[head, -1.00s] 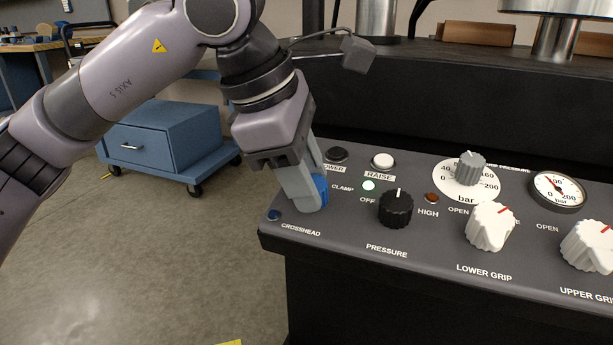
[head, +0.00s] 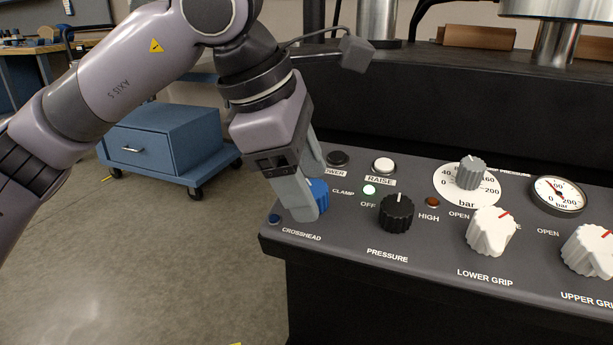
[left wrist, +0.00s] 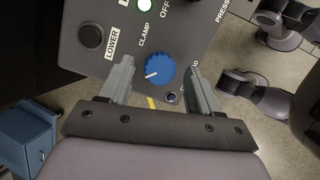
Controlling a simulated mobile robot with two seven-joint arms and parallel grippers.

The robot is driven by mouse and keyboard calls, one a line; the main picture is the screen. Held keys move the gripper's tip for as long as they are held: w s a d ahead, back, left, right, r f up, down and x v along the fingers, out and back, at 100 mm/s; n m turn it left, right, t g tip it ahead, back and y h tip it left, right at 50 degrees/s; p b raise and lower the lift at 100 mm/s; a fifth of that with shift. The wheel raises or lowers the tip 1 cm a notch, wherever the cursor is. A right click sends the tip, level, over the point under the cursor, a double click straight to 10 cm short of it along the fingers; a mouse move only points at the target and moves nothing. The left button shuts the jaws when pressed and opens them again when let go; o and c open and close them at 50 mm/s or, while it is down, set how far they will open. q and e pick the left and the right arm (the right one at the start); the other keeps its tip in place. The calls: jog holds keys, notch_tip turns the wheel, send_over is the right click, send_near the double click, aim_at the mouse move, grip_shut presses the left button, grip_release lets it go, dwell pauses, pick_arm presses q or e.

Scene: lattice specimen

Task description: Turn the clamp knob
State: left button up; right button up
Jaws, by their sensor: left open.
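The clamp knob is a round blue ribbed knob (head: 321,193) at the left end of the dark panel, beside the "CLAMP" label. In the head view my left gripper (head: 312,187) is over it, fingers pointing down, with the near finger hiding part of the knob. In the left wrist view the blue knob (left wrist: 160,69) lies between the two open fingers (left wrist: 160,76), with a visible gap on each side. Its white pointer line points left and slightly down in that view. My right gripper is not in view.
The panel (head: 345,237) also carries a black pressure knob (head: 396,213), a grey dial knob (head: 471,172), white grip knobs (head: 490,231), a white raise button (head: 384,164) and a lit green light (head: 369,190). A blue cart (head: 165,145) stands behind on the floor.

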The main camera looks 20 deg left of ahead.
pick_arm(q)
jog(key=p+v, duration=0.2)
jog(key=v, duration=0.4)
jog(key=shift+r, duration=0.25)
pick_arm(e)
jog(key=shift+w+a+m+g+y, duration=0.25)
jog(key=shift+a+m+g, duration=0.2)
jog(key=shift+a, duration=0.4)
pick_arm(q)
jog(key=shift+s+a, duration=0.1)
jog(key=shift+s, duration=0.05)
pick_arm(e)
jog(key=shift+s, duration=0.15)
